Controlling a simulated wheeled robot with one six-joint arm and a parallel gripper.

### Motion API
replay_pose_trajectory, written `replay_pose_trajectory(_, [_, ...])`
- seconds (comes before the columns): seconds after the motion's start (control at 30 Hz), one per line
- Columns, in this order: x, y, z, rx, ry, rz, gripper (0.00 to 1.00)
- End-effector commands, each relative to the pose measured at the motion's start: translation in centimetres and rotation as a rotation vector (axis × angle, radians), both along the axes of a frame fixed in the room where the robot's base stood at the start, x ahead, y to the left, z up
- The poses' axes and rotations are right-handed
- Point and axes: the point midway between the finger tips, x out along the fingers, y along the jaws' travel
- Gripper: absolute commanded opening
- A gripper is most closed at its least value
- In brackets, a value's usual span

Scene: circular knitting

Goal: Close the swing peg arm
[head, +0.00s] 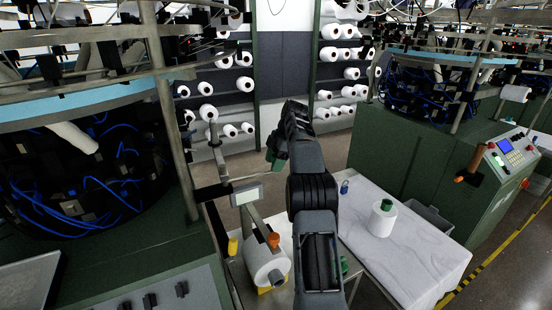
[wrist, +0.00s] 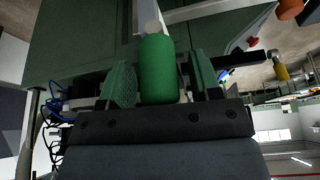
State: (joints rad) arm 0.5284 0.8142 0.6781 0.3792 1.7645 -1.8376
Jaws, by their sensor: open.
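A grey metal stand (head: 220,188) stands left of my arm, beside the left knitting machine. An upright pale peg (head: 212,132) rises from it, and a peg with an orange tip (head: 273,240) sits lower, by a white yarn cone (head: 267,262). Which bar is the swing peg arm I cannot tell for sure. My gripper (head: 274,160) is right of the upright peg, apart from it in the picture. In the wrist view my gripper (wrist: 160,85) has its fingers apart, with a green cylinder (wrist: 158,70) with a pale round tip between them. Contact with the cylinder cannot be told.
A white-covered table (head: 400,255) with a cone (head: 382,218) stands right of my arm. Yarn shelves (head: 225,90) are behind. The floor between shelves and table is clear.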

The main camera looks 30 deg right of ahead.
Motion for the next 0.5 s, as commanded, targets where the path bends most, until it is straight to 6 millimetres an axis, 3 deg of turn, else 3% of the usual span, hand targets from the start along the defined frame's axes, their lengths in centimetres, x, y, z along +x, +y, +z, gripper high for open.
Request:
replay_pose_trajectory(0.3, [0.1,0.0,2.9,-0.002,-0.004,0.0,0.58])
replay_pose_trajectory(0.5, [-3.3,1.3,6.9,-0.003,-0.006,0.0,0.58])
